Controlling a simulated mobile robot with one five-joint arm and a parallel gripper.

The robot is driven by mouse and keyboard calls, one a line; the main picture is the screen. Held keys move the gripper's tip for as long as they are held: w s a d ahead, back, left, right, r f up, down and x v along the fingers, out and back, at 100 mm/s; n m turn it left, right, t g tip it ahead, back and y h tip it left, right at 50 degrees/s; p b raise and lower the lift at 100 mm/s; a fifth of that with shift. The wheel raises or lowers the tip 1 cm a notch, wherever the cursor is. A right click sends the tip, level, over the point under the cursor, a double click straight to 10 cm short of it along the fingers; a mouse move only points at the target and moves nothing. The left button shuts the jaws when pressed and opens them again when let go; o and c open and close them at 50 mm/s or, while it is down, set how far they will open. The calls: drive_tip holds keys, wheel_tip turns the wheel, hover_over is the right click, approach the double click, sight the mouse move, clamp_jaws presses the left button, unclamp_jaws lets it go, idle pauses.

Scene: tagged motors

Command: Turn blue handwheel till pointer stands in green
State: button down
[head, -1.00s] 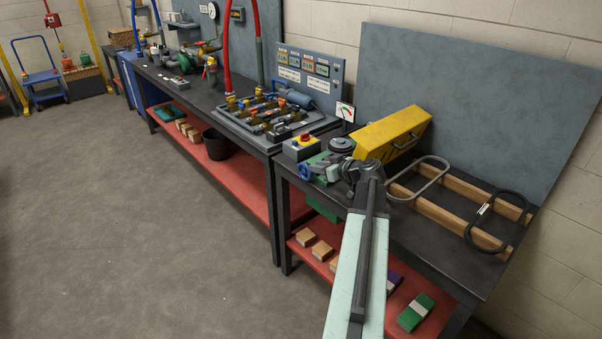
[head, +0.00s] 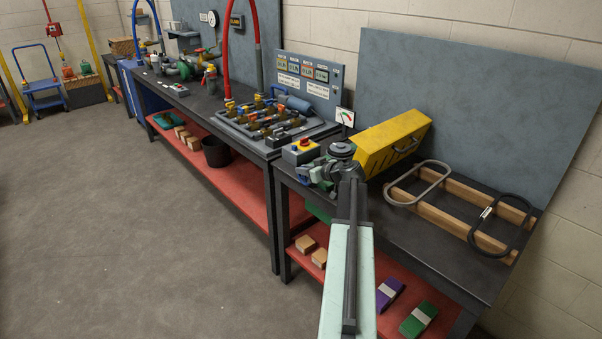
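The blue handwheel (head: 304,181) is mostly hidden; only a small bit of blue shows at the left of my arm's end, on the near bench. My gripper (head: 318,174) is at the handwheel in this view, below the grey and red button box. Whether it touches the wheel, and whether its fingers are open or shut, I cannot tell. The white pointer dial (head: 345,116) stands upright behind it, with a green band and a red part. The pointer is too small to read surely.
The button box (head: 301,151) with a red button stands close by. A yellow case (head: 392,145) lies behind my arm. A valve board (head: 270,122) is on the farther bench. The floor at left is clear.

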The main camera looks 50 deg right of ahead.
drive_tip(key=shift+f+t+b, duration=0.3)
drive_tip(key=shift+f+b, duration=0.05)
drive_tip(key=shift+b, duration=0.4)
drive_tip(key=b, duration=0.1)
drive_tip(key=t+b, duration=0.1)
drive_tip(key=b, duration=0.1)
drive_tip(key=shift+s+f, duration=0.25)
drive_tip(key=shift+s+r+t+b, duration=0.15)
drive_tip(key=shift+r+t+b, duration=0.1)
drive_tip(key=shift+t+b, duration=0.65)
drive_tip(key=shift+r, duration=0.3)
drive_tip(key=c, duration=1.7)
unclamp_jaws()
drive_tip(key=s, duration=0.7)
drive_tip(key=shift+s+a+r+p, duration=0.3)
drive_tip(key=shift+s+r+p, duration=0.05)
drive_tip(key=shift+s+r, duration=0.05)
